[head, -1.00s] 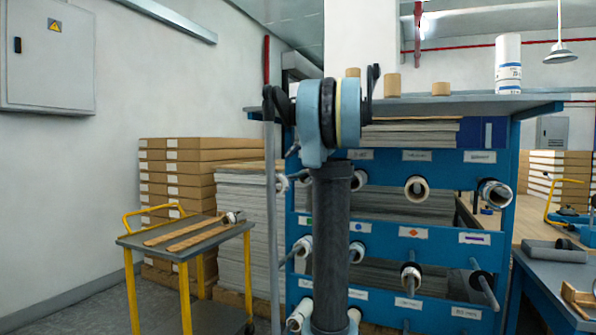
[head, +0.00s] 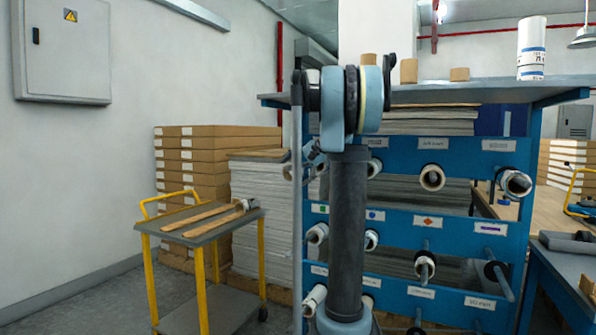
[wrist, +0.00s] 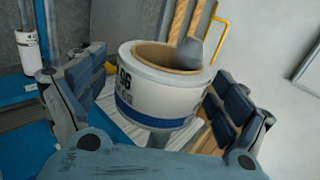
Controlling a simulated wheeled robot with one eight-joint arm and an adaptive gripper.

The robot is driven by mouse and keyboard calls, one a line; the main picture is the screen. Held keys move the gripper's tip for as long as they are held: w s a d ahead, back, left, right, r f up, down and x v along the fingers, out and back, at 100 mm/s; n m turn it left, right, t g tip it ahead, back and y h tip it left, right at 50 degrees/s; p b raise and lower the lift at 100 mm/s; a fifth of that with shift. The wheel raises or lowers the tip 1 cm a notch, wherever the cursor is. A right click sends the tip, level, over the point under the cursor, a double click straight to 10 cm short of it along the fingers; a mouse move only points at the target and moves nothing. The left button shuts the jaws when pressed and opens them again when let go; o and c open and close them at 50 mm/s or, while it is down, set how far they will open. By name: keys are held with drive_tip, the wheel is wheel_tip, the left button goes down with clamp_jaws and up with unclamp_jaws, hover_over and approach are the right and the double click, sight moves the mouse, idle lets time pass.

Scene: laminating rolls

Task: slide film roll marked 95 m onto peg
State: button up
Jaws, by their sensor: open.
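A white film roll (wrist: 155,100) with a dark blue band and a brown core fills the middle of the wrist view. Its printed label is partly turned away and I cannot read it surely. My gripper (wrist: 155,95) is open, with one padded finger on each side of the roll; I cannot tell whether the pads touch it. A grey rod end (wrist: 190,53) shows in the core's mouth and a grey stem shows under the roll, so the roll appears to be around a peg. In the head view my arm hides the gripper and this roll.
The blue rack (head: 400,220) carries several pegs, some with rolls. A white roll (head: 531,48) and brown cores stand on its top shelf (head: 480,92). A yellow-framed trolley (head: 205,228) with wooden bars stands left. Another roll (wrist: 26,45) is at the wrist view's upper left.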

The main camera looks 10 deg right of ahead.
drive_tip(key=shift+w+a+f, duration=0.15)
drive_tip(key=shift+a+f, duration=0.1)
drive_tip(key=c, duration=1.2)
drive_tip(key=shift+d, duration=0.1)
